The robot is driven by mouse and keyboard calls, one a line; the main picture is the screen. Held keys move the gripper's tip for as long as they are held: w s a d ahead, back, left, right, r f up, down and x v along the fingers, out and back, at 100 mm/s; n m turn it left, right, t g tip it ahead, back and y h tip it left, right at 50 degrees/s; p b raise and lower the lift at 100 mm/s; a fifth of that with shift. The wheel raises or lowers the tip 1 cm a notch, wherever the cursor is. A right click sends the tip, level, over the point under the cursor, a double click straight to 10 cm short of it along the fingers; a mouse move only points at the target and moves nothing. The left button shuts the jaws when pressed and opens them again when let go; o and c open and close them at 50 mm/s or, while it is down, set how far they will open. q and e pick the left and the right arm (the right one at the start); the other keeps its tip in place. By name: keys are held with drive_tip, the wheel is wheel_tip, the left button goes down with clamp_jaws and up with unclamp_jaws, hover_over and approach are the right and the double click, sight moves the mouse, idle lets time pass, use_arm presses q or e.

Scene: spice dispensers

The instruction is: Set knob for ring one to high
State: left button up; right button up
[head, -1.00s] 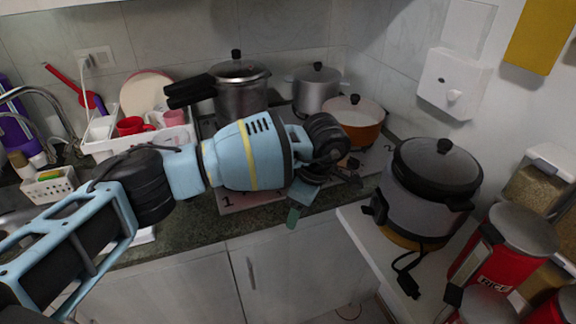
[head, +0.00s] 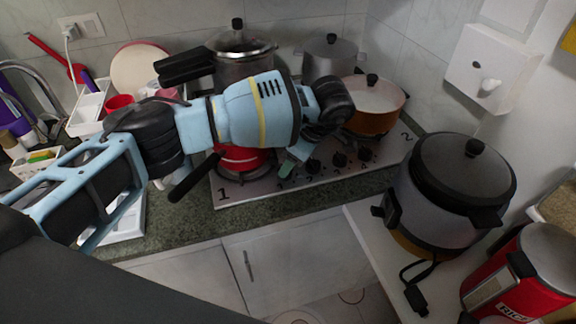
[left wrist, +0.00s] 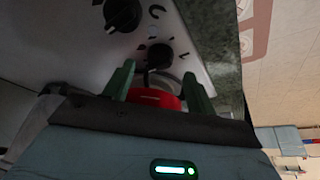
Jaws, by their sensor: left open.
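The stove (head: 240,193) has a steel panel with a "1" at its front left and a "2" at its far right. Black knobs line its front: a left one (head: 313,165), a middle one (head: 339,159) and a right one (head: 365,153). My left gripper (head: 287,168) is at the front edge, just left of these knobs; its arm hides part of the stove. In the left wrist view, its green fingers (left wrist: 157,82) are open, with a dark knob (left wrist: 159,56) just beyond the gap. Another knob (left wrist: 122,14) is farther up. My right gripper is not in view.
A red pan (head: 240,158) with a black handle sits on the left front burner, close to my gripper. An orange pot (head: 374,105) and lidded pots stand behind. A rice cooker (head: 455,190) stands on the right shelf. Floor space before the cabinets is clear.

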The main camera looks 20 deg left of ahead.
use_arm(q)
drive_tip(key=shift+x, duration=1.9)
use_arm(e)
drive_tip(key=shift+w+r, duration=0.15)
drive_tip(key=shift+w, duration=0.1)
use_arm(q)
drive_tip(key=shift+c, duration=0.5)
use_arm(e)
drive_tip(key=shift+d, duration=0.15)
use_arm(q)
drive_tip(key=c, duration=0.9)
